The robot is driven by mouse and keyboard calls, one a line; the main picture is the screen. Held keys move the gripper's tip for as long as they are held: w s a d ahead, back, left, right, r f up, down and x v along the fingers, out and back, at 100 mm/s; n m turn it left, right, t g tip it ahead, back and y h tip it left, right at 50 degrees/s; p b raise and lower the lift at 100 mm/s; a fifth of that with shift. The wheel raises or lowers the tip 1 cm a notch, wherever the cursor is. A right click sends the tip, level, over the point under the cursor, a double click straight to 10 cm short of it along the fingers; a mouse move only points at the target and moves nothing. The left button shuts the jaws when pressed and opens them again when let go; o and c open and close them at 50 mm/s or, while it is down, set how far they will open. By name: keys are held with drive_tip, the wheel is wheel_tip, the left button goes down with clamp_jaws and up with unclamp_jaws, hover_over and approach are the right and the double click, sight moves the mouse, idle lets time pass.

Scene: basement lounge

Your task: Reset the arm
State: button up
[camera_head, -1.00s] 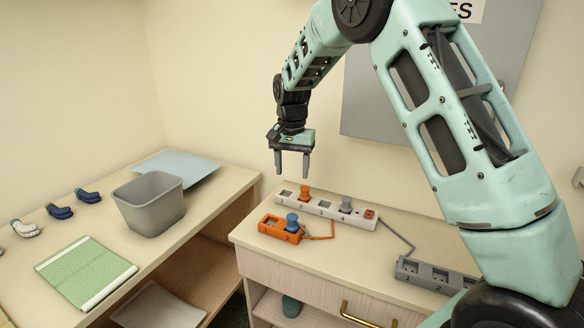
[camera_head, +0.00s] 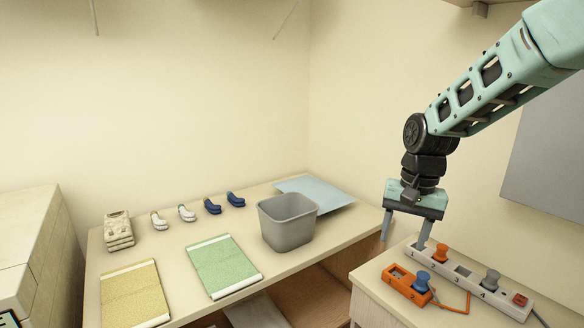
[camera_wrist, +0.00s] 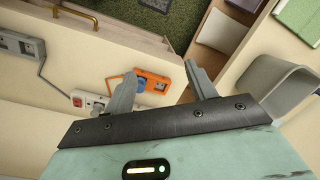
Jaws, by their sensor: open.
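My gripper (camera_head: 404,233) is open and empty. It points down in the head view, in front of the left end of the white power strip (camera_head: 463,271) on the right-hand cabinet. In the wrist view its two fingers (camera_wrist: 164,92) stand apart with nothing between them. An orange power block (camera_head: 407,285) with a blue plug (camera_head: 421,281) sits on the same cabinet. The strip carries an orange plug (camera_head: 441,252) and a grey-blue plug (camera_head: 490,280). The orange block also shows beyond the fingers in the wrist view (camera_wrist: 152,88).
A grey bin (camera_head: 287,222) stands on the left table (camera_head: 178,258), with a blue sheet (camera_head: 318,191) behind it. Green (camera_head: 223,265) and yellow (camera_head: 134,294) mats, several gloves and a folded cloth (camera_head: 118,231) lie there too. A grey panel (camera_head: 545,155) hangs at right.

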drive_tip(key=s+a+r+n, duration=0.1)
drive_tip(key=s+a+n, duration=0.25)
drive_tip(key=s, duration=0.35)
drive_tip(key=s+a+n, duration=0.2)
drive_tip(key=s+a, duration=0.3)
drive_tip(key=s, duration=0.1)
drive_tip(key=s+a+f+n, duration=0.1)
drive_tip(key=s+n, duration=0.5)
drive_tip(key=s, duration=1)
drive_tip(key=shift+f+n, duration=0.3)
drive_tip(key=shift+n, duration=0.05)
